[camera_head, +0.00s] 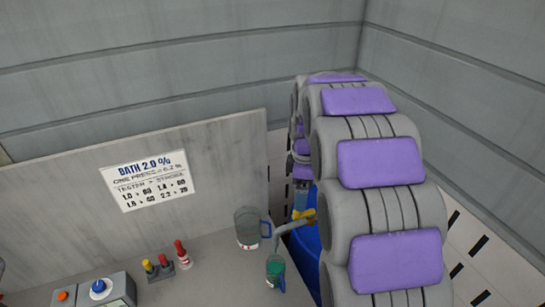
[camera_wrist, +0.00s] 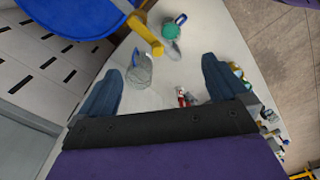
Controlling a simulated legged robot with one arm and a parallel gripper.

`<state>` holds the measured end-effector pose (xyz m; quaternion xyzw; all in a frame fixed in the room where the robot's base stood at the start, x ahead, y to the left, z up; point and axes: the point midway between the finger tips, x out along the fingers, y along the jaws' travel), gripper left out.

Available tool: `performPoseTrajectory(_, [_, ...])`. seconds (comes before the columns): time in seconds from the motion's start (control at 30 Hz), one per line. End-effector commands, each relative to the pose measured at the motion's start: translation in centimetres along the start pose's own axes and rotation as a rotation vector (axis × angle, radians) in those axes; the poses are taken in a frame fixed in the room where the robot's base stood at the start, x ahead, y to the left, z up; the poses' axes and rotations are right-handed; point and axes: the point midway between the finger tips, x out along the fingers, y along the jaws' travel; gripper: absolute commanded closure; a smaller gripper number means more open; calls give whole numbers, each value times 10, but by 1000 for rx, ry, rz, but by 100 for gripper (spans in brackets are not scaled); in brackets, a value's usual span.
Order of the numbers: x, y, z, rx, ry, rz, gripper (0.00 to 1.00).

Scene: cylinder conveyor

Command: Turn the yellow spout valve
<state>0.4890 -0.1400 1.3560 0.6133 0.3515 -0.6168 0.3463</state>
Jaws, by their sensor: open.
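The yellow spout valve (camera_head: 310,215) shows at the blue barrel (camera_head: 308,240) in the head view, partly covered by my arm. A grey spout (camera_head: 291,228) reaches left from it above the bench. In the wrist view the yellow valve (camera_wrist: 148,36) lies at the upper middle, beside the blue barrel (camera_wrist: 68,18). My gripper (camera_wrist: 162,66) is open, its two blue fingers spread wide and apart from the valve. The valve appears beyond the fingertips, nearer the left finger's side. The gripper is hidden behind my arm in the head view.
A sign (camera_head: 147,180) hangs on the back panel.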

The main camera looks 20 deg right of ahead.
Motion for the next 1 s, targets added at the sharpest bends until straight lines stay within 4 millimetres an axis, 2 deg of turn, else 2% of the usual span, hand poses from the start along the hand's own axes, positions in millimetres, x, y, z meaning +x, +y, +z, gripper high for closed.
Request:
performPoseTrajectory(0.13, [-4,8,2,-31,1,2,0])
performPoseTrajectory(0.37, [6,12,6,-34,4,-2,0])
performPoseTrajectory(1.0, [71,11,2,-34,2,0,0])
